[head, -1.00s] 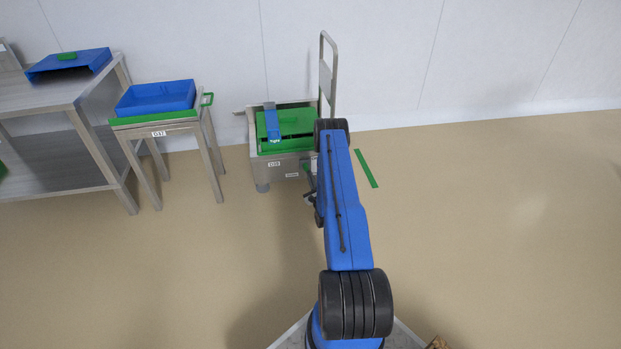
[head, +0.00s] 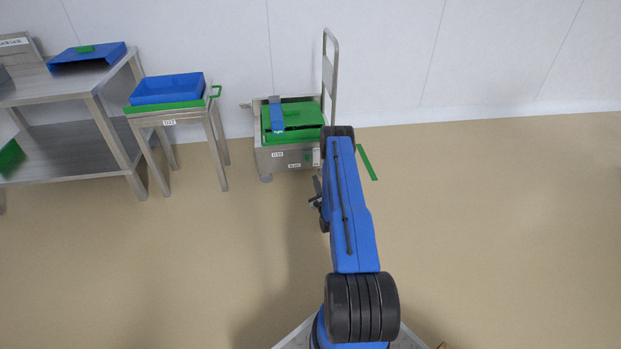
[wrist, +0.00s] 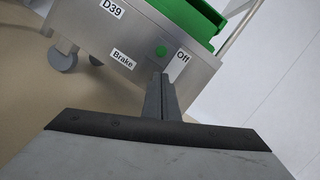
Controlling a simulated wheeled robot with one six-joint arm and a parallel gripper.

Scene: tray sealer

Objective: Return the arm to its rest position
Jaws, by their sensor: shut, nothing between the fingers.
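My blue arm (head: 350,215) reaches forward from my base in the head view, with its far joint in front of the wheeled metal unit (head: 268,160). My gripper (wrist: 162,78) shows in the wrist view, its fingers together and empty. Its tips point at the unit's front panel, close to a green button (wrist: 161,50) between the "Brake" and "Off" labels. I cannot tell the exact gap to the panel. In the head view the gripper is small and mostly hidden by the arm.
The unit carries a green lid (head: 300,115) with a blue bar (head: 277,118) and has a tall handle (head: 331,70). Left stand a small table with a blue tray (head: 167,90) and a metal bench (head: 60,90). A green strip (head: 367,162) lies on the floor. Open floor extends right.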

